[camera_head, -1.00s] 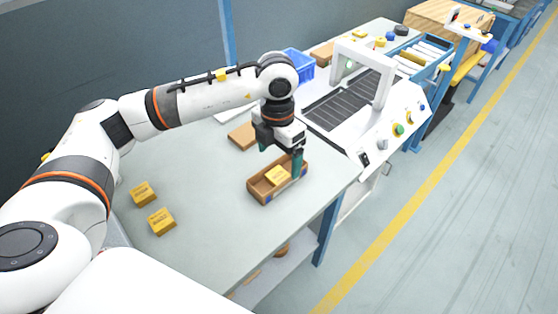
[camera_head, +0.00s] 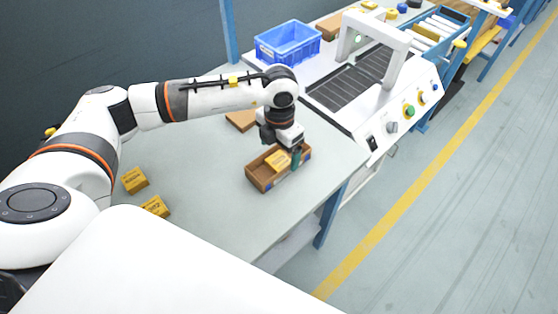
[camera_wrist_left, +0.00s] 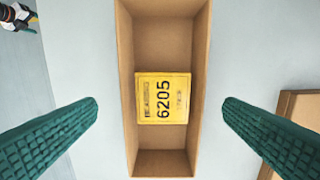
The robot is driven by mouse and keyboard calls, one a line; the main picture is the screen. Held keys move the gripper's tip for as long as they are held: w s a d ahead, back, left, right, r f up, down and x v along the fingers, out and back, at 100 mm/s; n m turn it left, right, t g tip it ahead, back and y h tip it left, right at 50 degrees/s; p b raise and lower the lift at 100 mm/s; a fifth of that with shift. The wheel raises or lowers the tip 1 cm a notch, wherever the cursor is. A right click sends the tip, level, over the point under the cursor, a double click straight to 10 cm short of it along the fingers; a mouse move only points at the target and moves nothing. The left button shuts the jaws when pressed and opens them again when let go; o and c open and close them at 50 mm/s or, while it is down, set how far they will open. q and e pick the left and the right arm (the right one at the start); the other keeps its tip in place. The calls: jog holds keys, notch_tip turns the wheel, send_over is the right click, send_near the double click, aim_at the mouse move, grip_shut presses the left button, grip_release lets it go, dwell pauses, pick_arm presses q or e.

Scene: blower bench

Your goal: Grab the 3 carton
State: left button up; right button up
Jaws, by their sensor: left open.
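A yellow carton (camera_head: 279,160) lies in an open brown box (camera_head: 262,180) on the table. In the left wrist view the carton (camera_wrist_left: 163,98) is marked 6205 and sits near the middle of the box (camera_wrist_left: 163,30). My left gripper (camera_head: 284,159) is over the box; its open fingers (camera_wrist_left: 160,125) are on either side of the box, with nothing between them but the view of the box and carton. Two more yellow cartons lie on the table at the left, one (camera_head: 134,180) behind the other (camera_head: 155,206), which my own body partly hides. My right gripper does not show.
A brown flat piece (camera_head: 240,120) lies behind the box. A blue crate (camera_head: 287,43) stands at the back by a white machine (camera_head: 381,85) with an arch and coloured buttons. The table (camera_head: 205,180) is clear between the cartons and the box.

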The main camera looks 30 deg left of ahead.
aim_at(279, 160)
pick_arm(q)
notch_tip(279, 160, down, 4)
jog(key=shift+w+a+f+p, duration=0.1)
jog(key=shift+p, duration=0.35)
jog(key=shift+c, duration=0.5)
jog(key=c, duration=1)
